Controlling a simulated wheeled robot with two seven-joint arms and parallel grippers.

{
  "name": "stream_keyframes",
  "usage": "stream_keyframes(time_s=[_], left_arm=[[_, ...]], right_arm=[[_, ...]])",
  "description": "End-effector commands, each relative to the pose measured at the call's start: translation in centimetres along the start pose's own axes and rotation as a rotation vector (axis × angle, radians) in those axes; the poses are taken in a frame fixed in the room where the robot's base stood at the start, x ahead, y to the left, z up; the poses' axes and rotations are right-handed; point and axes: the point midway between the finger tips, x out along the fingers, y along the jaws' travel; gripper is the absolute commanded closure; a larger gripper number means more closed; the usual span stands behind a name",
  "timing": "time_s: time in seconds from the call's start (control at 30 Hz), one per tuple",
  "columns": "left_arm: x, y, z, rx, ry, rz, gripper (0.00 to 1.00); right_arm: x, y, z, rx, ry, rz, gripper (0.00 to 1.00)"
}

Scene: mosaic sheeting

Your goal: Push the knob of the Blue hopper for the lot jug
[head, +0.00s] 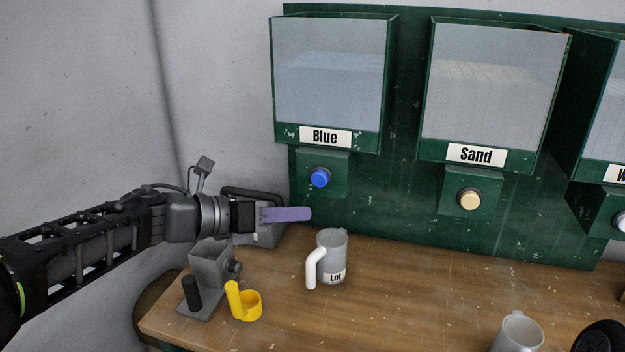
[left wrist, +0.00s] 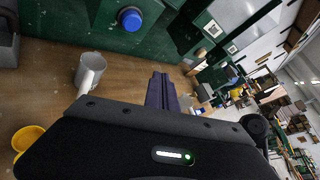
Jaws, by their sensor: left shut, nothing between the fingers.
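The Blue hopper (head: 330,70) hangs at the back on the green panel, with a "Blue" label. Its blue knob (head: 320,177) sits on a green block below it, and it also shows in the left wrist view (left wrist: 130,19). The lot jug (head: 332,258), pale grey with a white handle and a "Lot" label, stands upright on the table below the knob; it also shows in the left wrist view (left wrist: 90,70). My left gripper (head: 308,213) is shut and empty, its purple fingers pointing right, below the knob and apart from it. My right gripper is not clearly in view.
The Sand hopper (head: 495,85) with its tan knob (head: 470,200) is to the right, and another hopper stands at the right edge. A yellow scoop (head: 245,303) and a grey device (head: 208,275) stand at the table's left. Another jug (head: 518,333) is at the front right.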

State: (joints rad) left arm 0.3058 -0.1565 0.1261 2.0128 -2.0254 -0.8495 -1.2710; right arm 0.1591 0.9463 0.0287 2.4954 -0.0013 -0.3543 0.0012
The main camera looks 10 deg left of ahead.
Motion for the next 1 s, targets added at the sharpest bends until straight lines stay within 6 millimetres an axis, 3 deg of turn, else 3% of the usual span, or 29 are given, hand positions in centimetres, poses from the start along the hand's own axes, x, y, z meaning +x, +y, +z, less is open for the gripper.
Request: stream_keyframes(time_s=[0.53,1.0], left_arm=[[0.5,0.5,0.5,0.004,0.0,0.003,1.0],[4.5,3.3,3.4,0.003,0.001,0.002,1.0]], right_arm=[[-0.3,-0.1,0.0,-0.001,0.0,0.0,0.64],[-2.0,-0.7,0.1,0.002,-0.004,0.003,0.64]])
